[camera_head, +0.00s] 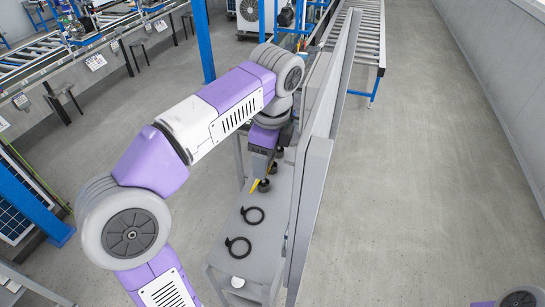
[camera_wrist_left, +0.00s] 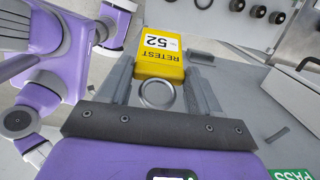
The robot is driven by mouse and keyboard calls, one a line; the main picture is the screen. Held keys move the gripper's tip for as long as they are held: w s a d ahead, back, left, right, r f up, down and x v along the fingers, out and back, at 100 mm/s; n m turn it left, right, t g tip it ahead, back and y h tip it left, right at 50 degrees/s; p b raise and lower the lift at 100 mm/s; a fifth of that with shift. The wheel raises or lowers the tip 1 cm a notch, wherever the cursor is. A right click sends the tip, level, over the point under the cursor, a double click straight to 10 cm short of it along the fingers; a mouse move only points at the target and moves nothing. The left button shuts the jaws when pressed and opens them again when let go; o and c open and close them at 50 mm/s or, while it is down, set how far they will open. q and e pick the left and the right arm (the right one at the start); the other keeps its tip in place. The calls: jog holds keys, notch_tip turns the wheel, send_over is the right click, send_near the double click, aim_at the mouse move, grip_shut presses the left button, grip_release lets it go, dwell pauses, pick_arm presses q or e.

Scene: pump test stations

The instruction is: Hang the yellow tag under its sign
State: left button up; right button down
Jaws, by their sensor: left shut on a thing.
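The yellow tag (camera_wrist_left: 161,60) reads "RETEST 52" and has a metal ring (camera_wrist_left: 157,93) at its near end. My left gripper (camera_wrist_left: 163,84) is shut on it, one finger on each side. In the head view my left gripper (camera_head: 263,168) is low beside the upright grey panel, and a thin yellow edge of the tag (camera_head: 255,187) shows below it. A green sign reading "PASS" (camera_wrist_left: 292,174) is at the lower right of the wrist view. I see no sign that clearly matches the tag. My right gripper is out of view.
The tall grey panel (camera_head: 312,190) stands along the right side of a grey bench. Two black rings (camera_head: 254,214) (camera_head: 238,246) and a small white round thing (camera_head: 238,282) lie on the bench. Black knobs (camera_wrist_left: 256,11) show in the wrist view. Open floor (camera_head: 400,190) lies right.

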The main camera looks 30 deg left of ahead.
pick_arm(q)
jog(key=shift+s+a, duration=0.25)
jog(key=shift+a, duration=0.75)
jog(key=shift+s+a, duration=0.25)
jog(key=shift+a, duration=0.75)
